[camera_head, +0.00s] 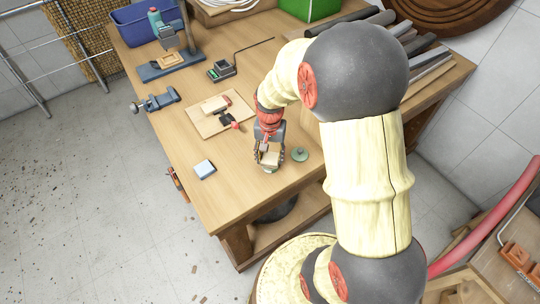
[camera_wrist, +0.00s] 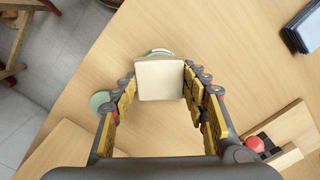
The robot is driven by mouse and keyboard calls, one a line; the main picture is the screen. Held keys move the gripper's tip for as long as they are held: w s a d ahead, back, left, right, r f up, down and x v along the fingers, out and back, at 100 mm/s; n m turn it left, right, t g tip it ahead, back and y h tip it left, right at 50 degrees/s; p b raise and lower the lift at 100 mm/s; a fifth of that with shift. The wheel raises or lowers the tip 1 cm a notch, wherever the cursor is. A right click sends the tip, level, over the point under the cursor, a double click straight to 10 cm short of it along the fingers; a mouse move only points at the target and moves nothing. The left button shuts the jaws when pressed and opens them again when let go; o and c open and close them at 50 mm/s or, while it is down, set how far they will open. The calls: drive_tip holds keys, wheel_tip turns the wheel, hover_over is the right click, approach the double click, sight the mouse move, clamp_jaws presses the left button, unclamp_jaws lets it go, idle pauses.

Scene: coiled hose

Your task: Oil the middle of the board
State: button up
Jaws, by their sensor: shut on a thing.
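My gripper (camera_head: 268,158) is shut on a cream square block (camera_wrist: 160,80), held between its two fingers above the front part of the bench. A pale green round thing (camera_wrist: 157,52) shows partly behind the block in the wrist view; the rest is hidden, and I cannot tell if they touch. A wooden board (camera_head: 197,126) lies on the bench, left of and beyond my gripper. A cream and tan block (camera_head: 214,104) and a black piece with a red knob (camera_head: 236,125) are on it. The board's edge and the red knob (camera_wrist: 255,144) also show in the wrist view.
A green disc with a knob (camera_head: 300,154) lies just right of my gripper. A blue and white block (camera_head: 204,168) lies to its left. A blue-grey vice (camera_head: 160,99), a small device (camera_head: 222,70) and a blue bin (camera_head: 135,26) stand farther back. Dark bars (camera_head: 408,40) lie behind my arm.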

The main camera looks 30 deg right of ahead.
sight(270, 158)
drive_tip(key=shift+f, duration=0.4)
idle(1.2)
drive_tip(key=shift+r, duration=0.1)
drive_tip(key=shift+r+p, duration=2.55)
drive_tip(key=shift+r, duration=0.9)
